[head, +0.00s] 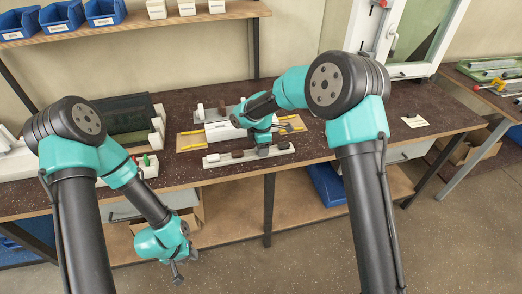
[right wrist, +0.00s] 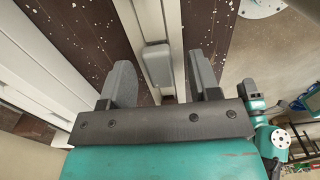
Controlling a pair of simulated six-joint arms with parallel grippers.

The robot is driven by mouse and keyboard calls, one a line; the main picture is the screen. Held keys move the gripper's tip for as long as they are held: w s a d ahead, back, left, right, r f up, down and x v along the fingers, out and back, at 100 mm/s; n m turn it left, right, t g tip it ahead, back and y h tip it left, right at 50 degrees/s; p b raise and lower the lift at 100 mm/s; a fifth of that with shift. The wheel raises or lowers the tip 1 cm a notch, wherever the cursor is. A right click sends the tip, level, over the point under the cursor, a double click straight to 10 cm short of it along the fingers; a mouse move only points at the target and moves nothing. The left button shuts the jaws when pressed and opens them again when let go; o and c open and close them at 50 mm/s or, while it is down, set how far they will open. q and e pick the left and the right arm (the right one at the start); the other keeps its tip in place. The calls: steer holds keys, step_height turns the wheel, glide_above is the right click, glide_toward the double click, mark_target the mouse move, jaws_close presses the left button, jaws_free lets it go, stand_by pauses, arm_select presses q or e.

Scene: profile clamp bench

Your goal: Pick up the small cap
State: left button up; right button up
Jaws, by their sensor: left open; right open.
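My right gripper (head: 262,151) is low over the pale front strip (head: 222,161) on the bench. In the right wrist view its two grey fingers (right wrist: 161,76) stand apart, with a small grey rounded block (right wrist: 157,60) on a pale strip between and just beyond them. I cannot tell for sure whether this block is the small cap. My left gripper (head: 176,273) is open and empty, hanging below the bench's front edge.
A white profile (head: 222,131) lies behind the strip, with small upright pieces (head: 201,111) behind it. A strip with red and green pieces (head: 146,160) is at left. Blue bins (head: 62,16) stand on the shelf above. The bench is clear around a white card (head: 414,121).

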steer(key=shift+c, duration=0.4)
steer(key=c, duration=0.9)
steer(key=shift+r, duration=0.15)
steer(key=shift+r, duration=1.45)
steer(key=shift+s+r, duration=0.2)
steer(key=shift+r, duration=0.05)
steer(key=s, duration=0.5)
steer(key=s+a+r, duration=0.1)
steer(key=s, duration=0.9)
steer(key=shift+s+a+r, duration=0.15)
steer(key=shift+s, duration=0.15)
steer(key=shift+w, duration=0.15)
